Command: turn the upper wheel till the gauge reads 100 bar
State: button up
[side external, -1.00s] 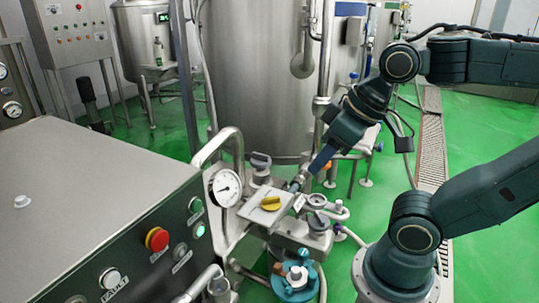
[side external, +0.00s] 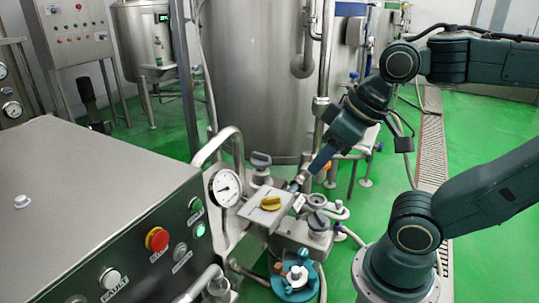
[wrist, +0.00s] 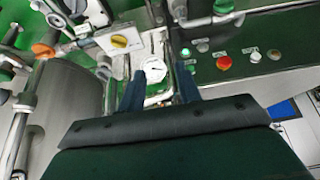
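The white-faced round gauge (side external: 226,187) stands at the machine's left side; its needle shows but the scale is too small to read. It also shows in the wrist view (wrist: 154,70), in the background between my fingers. My gripper (side external: 303,178) points down and left, near a short silver shaft on the valve block (side external: 304,230). In the wrist view its two dark fingers (wrist: 160,72) stand apart, with nothing visibly held between them. I cannot tell which part is the upper wheel. A dark grey knob (side external: 261,160) stands above a plate with a yellow knob (side external: 271,202).
A steel cabinet (side external: 90,205) with a red button (side external: 157,239) and lit green button fills the left foreground. A bent pipe (side external: 215,140) rises behind the gauge. A blue-ringed fitting (side external: 296,282) sits low in front. A large tank (side external: 255,80) stands behind.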

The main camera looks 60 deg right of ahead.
jog(key=shift+w+r, duration=0.1)
jog(key=w+d+r+g, duration=0.1)
jog(key=w+d+r, duration=0.1)
jog(key=w, duration=0.3)
jog(key=w+d+r, duration=0.2)
jog(key=w+r, duration=0.1)
jog(key=w, duration=0.2)
jog(key=g, duration=0.5)
send_over(261, 154)
notch_tip(261, 154, down, 15)
jog(key=shift+w, duration=0.1)
jog(key=shift+f, duration=0.2)
notch_tip(261, 154, down, 14)
jog(key=shift+r, duration=0.2)
